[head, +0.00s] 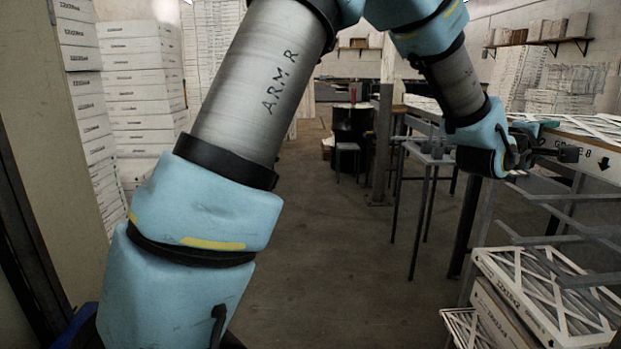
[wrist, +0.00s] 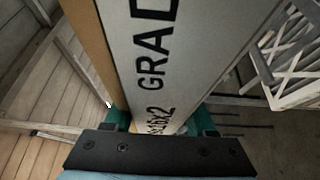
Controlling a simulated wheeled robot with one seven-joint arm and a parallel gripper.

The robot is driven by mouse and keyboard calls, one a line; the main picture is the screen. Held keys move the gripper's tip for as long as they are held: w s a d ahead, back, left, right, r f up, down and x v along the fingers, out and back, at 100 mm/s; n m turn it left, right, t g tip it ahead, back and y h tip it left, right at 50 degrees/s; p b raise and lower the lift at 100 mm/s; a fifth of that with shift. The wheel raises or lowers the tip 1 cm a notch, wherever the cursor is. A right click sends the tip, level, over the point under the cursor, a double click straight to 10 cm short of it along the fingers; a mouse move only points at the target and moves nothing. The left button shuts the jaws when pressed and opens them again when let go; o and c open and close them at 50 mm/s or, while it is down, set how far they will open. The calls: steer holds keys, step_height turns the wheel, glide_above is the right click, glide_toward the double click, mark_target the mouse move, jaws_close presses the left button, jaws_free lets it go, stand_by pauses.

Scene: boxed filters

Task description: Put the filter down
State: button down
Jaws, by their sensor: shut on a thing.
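The filter (head: 598,148) is a white cardboard-framed panel with black printing and a down arrow, at the right edge of the head view, partly cut off. My gripper (head: 548,142) is at its left end, shut on it. In the wrist view the filter (wrist: 165,50) runs up from between my two fingers, with "GRAD" and a size printed on its pale face and a tan side along its left. The teal fingers (wrist: 160,118) lie on either side of it. The far end of the filter is out of view.
Grey rack arms (head: 565,197) extend just below the filter. More white filters (head: 545,290) lie stacked under them. A dark-legged table (head: 420,150) stands behind my gripper. White boxes (head: 140,85) are piled at the left. The middle floor (head: 340,240) is clear.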

steer(key=w+a+f+n+t+y, duration=0.25)
steer(key=w+a+f, duration=0.25)
steer(key=w+a, duration=0.35)
steer(key=w+a+f+n+t+y, duration=0.25)
steer(key=w+a+f, duration=0.35)
steer(key=a, duration=0.4)
steer(key=w+a+f+n+t+y, duration=0.2)
steer(key=w+a+f+t, duration=0.15)
steer(key=w+a, duration=0.55)
steer(key=a+f+n+t+y, duration=0.1)
steer(key=a+f+n+y, duration=0.2)
steer(key=a, duration=1.3)
steer(key=w+a+f+n+t+y, duration=0.1)
steer(key=a+f+n+y, duration=0.2)
steer(key=a, duration=1.3)
step_height(320, 180, down, 5)
steer(key=y, duration=0.3)
steer(key=shift+a, duration=0.3)
